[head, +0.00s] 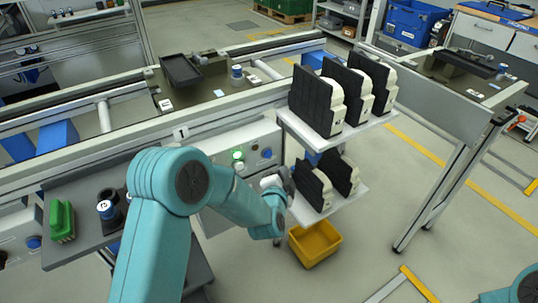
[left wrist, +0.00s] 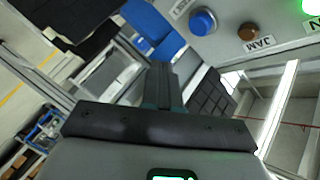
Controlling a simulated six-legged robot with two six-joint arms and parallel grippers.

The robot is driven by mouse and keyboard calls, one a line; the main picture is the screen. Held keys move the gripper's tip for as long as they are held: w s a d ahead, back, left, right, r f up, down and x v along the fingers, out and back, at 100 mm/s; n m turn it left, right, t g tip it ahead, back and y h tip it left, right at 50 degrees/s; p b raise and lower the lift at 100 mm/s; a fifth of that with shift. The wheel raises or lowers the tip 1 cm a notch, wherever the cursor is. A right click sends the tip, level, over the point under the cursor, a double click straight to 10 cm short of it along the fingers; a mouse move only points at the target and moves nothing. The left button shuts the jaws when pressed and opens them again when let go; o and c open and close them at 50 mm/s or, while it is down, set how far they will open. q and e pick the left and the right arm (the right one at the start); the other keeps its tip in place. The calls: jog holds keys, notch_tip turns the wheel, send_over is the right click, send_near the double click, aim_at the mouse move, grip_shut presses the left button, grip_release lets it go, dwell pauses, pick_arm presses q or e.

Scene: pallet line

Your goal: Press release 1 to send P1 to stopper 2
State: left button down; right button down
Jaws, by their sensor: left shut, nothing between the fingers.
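A grey control box (head: 220,148) on the line's front rail carries a lit green light (head: 238,155) and a blue button (head: 266,153). The left wrist view shows this blue button (left wrist: 203,22), an amber lamp (left wrist: 250,33) marked JAM and part of the green light (left wrist: 311,5). The blue button's label is cut off. My left gripper (head: 276,184) is shut and empty, in front of and below the box, apart from the button. Its closed fingers (left wrist: 161,85) show in the left wrist view. A pallet with a black tray (head: 182,70) sits on the line; its number is unreadable. My right gripper is out of view.
A white two-level rack (head: 346,133) with several black-and-cream parts stands close right of my left gripper. A yellow bin (head: 315,243) is below it. A grey side shelf (head: 85,238) holds a green block (head: 62,221). Open floor lies to the right.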

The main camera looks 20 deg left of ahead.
aim_at(268, 154)
pick_arm(q)
jog(key=shift+w+a+b, duration=0.2)
jog(key=shift+w+a, duration=0.5)
jog(key=shift+a, duration=0.25)
jog(key=shift+w+a+b, duration=0.15)
jog(key=shift+w+a, duration=0.55)
jog(key=shift+a, duration=0.25)
jog(key=shift+w+a, duration=0.1)
dwell(0.6)
jog(key=shift+w+a, duration=0.2)
jog(key=shift+w+a+b, duration=0.3)
jog(key=shift+a+b, duration=0.1)
jog(key=shift+b, duration=0.05)
dwell(1.1)
jog(key=shift+s+d, duration=0.6)
jog(key=shift+d, duration=0.1)
